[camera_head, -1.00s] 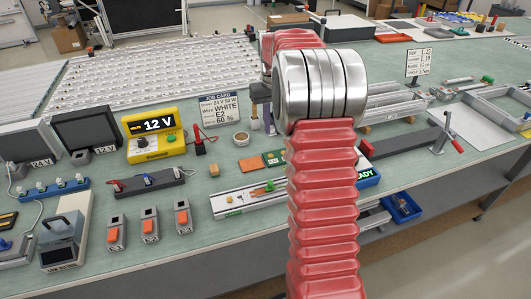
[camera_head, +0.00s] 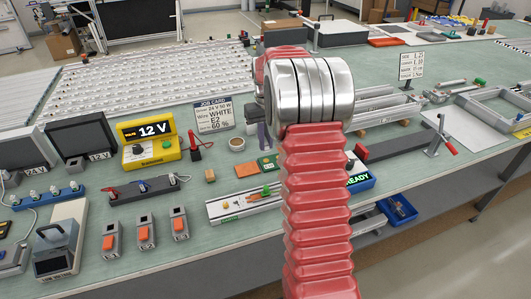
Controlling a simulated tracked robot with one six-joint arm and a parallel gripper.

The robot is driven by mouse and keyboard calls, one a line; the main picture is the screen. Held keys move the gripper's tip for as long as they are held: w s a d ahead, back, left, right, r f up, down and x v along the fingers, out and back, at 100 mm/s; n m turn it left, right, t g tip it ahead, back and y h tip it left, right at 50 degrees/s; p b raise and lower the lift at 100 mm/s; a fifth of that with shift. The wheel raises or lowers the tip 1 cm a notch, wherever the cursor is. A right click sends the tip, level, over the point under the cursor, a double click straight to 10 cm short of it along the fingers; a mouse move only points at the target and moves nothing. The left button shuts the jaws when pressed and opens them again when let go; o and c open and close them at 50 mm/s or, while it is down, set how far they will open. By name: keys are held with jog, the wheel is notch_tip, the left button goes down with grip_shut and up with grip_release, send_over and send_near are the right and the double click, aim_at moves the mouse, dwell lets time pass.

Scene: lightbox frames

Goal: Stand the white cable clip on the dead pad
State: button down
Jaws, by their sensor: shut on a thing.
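My red arm with its silver joint fills the middle of the view. Behind it, the grey fingers of my gripper (camera_head: 264,136) show in part, pointing down over the bench. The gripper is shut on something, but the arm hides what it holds. I cannot make out the white cable clip anywhere. I cannot tell which surface is the dead pad.
A white tray (camera_head: 225,212) with small parts lies in front of the pads. A blue READY box (camera_head: 361,182) is partly behind my arm.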

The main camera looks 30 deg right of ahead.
aim_at(266, 160)
jog(key=shift+f, duration=0.1)
jog(key=shift+f, duration=2.45)
jog(key=c, duration=1.7)
grip_release()
notch_tip(266, 160, up, 12)
jog(key=shift+f, duration=0.2)
jog(key=shift+r, duration=0.25)
